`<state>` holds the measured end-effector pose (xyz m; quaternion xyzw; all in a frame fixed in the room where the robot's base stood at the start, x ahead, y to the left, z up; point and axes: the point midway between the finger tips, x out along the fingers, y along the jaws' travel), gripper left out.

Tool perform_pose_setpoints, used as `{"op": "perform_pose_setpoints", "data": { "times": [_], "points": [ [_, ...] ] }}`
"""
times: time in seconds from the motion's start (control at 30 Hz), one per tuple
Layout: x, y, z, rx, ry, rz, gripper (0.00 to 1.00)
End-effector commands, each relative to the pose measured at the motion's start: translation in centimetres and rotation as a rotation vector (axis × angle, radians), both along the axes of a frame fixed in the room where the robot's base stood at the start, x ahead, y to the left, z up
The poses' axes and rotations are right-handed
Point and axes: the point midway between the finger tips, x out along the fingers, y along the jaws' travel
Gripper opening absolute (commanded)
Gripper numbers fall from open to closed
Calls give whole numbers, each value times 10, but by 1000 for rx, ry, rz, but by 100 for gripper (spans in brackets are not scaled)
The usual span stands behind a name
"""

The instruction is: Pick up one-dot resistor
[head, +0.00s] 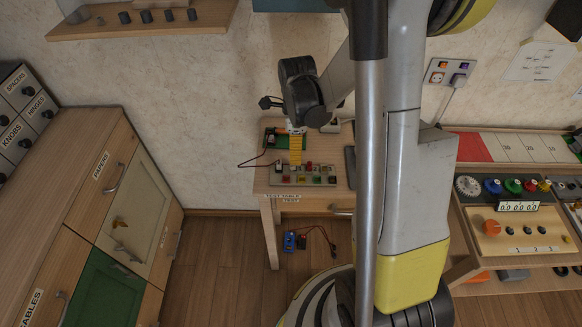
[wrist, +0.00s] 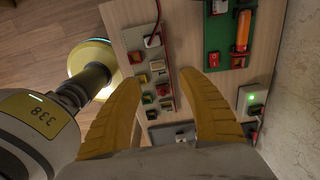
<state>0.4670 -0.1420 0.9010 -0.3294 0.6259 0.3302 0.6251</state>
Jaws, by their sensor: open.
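My gripper (head: 296,158) is above the small wooden table in the head view. In the wrist view, its two yellow fingers (wrist: 160,80) are spread apart with nothing held between them. A grey strip (wrist: 139,42) with several small coloured blocks (wrist: 158,78) lies on the table, between the fingertips and towards the left one. The strip also shows in the head view (head: 306,179), just below the fingertips. The blocks are green, yellow, red and pale. Their dots are too small to read, so I cannot tell which is the one-dot resistor.
A green board (wrist: 218,40) with an orange cylinder (wrist: 243,30) and a red switch (wrist: 213,59) lies beside the strip. A dark lead (head: 252,162) runs from the strip. Blue and dark items (head: 290,241) lie on the floor.

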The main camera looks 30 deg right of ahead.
Motion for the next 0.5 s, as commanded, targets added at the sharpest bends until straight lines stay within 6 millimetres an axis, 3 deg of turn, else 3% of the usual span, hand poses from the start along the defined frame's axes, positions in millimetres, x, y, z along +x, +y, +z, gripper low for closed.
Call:
{"op": "perform_pose_setpoints", "data": {
  "times": [0.17, 0.5],
  "points": [
    [1, 1, -12, -1, -1, 2, 49],
    [3, 8, -58, -1, -1, 3, 49]
  ]
}}
